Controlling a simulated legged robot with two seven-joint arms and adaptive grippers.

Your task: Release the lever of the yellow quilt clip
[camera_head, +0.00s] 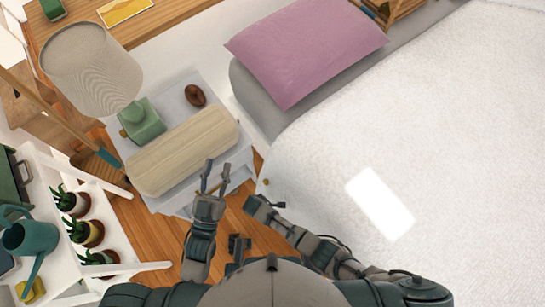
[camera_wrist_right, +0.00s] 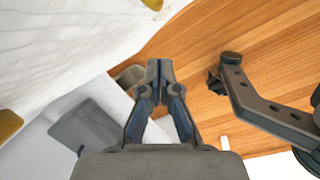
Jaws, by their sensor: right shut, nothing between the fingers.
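A small yellow clip (camera_head: 266,182) sits at the lower left edge of the white quilt (camera_head: 330,130). It is tiny, and its lever cannot be made out. A yellow piece at the quilt's edge (camera_wrist_right: 153,4) also shows at the top of the right wrist view. My right gripper (camera_head: 254,203) is just below and left of the clip, apart from it. In the right wrist view its fingers (camera_wrist_right: 158,72) are shut together and empty. My left gripper (camera_head: 215,172) points up in front of the nightstand with its fingers spread and nothing between them.
A plant shelf (camera_head: 130,268) stands at left. The bed fills the right side. Wooden floor (camera_head: 160,235) shows between them.

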